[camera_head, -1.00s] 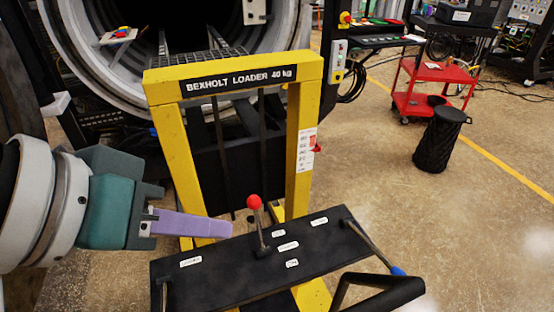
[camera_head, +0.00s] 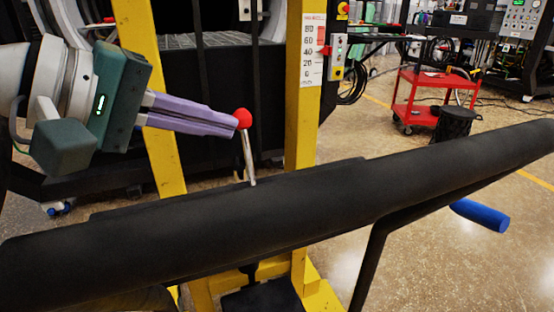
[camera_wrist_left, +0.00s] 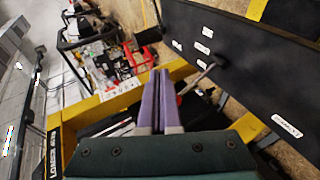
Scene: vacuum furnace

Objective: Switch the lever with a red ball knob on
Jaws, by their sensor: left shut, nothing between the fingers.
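The lever's red ball knob (camera_head: 243,118) sits atop a thin metal shaft (camera_head: 249,160), leaning slightly left in the head view. My left gripper (camera_head: 234,127), with purple fingers, comes in from the left. Its fingers are shut and empty, and their tips are at the knob's left side; I cannot tell if they touch it. In the left wrist view the closed fingers (camera_wrist_left: 159,85) point forward, and the lever's shaft (camera_wrist_left: 203,78) runs from the black panel (camera_wrist_left: 245,55) towards them. The knob is hidden there. My right gripper is not in view.
Yellow loader posts (camera_head: 301,100) stand behind the lever. A blue-gripped handle (camera_head: 480,215) is at right. A red cart (camera_head: 430,85) and black bin (camera_head: 455,124) stand farther back on open floor.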

